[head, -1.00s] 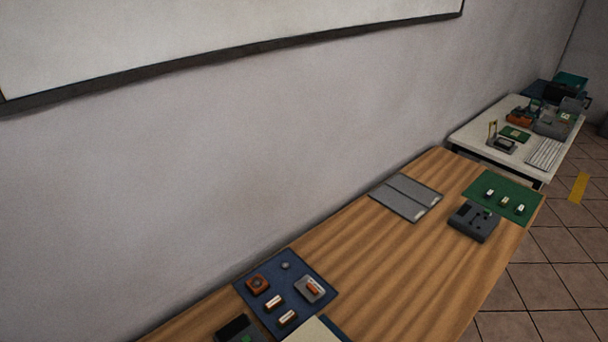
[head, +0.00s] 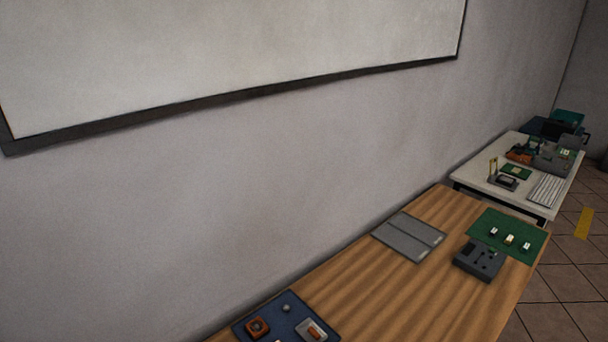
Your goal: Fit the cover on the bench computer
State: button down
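An open dark grey box (head: 479,260) with small parts inside sits on the wooden bench, at the right; it may be the bench computer, but I cannot tell for sure. Two flat grey panels (head: 404,238) lie side by side on the bench to its left; I cannot tell whether either is the cover. My gripper is not in view.
A green mat (head: 512,229) with 3 small parts lies beside the box. A blue mat (head: 270,318) with an orange part is cut off at the bottom. The wooden bench (head: 380,290) is clear between. A white table (head: 478,175) behind holds electronics and a keyboard (head: 545,190).

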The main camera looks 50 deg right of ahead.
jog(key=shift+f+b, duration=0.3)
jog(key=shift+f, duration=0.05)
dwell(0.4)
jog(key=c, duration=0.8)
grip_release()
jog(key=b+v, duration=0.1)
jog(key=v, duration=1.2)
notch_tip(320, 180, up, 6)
jog(key=p, duration=0.6)
